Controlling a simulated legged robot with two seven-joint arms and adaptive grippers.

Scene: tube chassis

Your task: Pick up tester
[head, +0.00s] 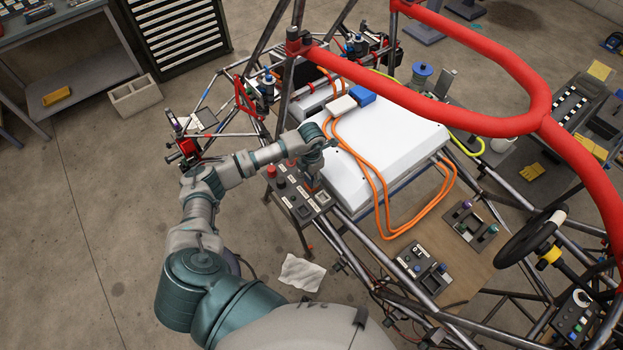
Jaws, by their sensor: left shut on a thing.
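My left gripper (312,176) points down over a grey panel (298,203) with several square slots and knobs, beside the white box on the chassis. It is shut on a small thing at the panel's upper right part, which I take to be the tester. The fingers and wrist hide most of it, so its shape and whether it still touches the panel cannot be told. My left arm reaches in from the bottom left. My right gripper is not in view.
The large white box (392,138) with orange cables lies just right of the gripper. A red padded tube (440,108) crosses above the chassis. A wooden board (455,262) carries small control units. A white cloth (302,273) lies on the floor, which is open at the left.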

